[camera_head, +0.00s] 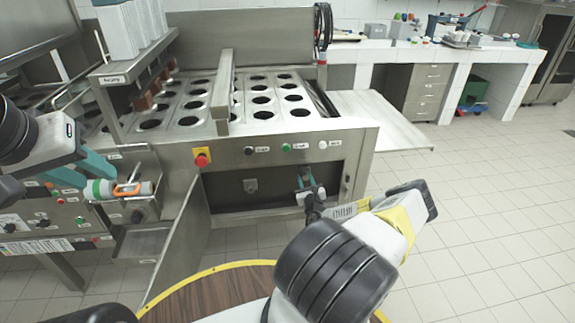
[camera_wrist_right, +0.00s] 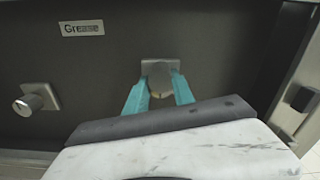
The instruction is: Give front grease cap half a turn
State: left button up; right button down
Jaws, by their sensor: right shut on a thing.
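In the right wrist view, my right gripper (camera_wrist_right: 158,92) has its two teal fingers shut on a grease cap (camera_wrist_right: 160,88). The cap sits on a square grey plate (camera_wrist_right: 158,66) on the dark back wall, and the fingers hide most of it. In the head view, my right gripper (camera_head: 308,190) reaches into the open front compartment. A second grease cap (camera_wrist_right: 28,104) on a square plate is to the left, free, and also shows in the head view (camera_head: 250,186).
A "Grease" label (camera_wrist_right: 82,28) is on the compartment wall. An open metal door (camera_head: 180,243) hangs left of the compartment. A red stop button (camera_head: 201,160) is above it. A round wooden table (camera_head: 215,295) stands in front. The floor at right is clear.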

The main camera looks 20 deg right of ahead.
jog(key=shift+s+f, duration=0.1)
jog(key=c, duration=1.1)
grip_release()
jog(key=shift+o, duration=0.2)
jog(key=v, duration=0.7)
jog(key=shift+s, duration=0.35)
jog(key=shift+a, duration=0.1)
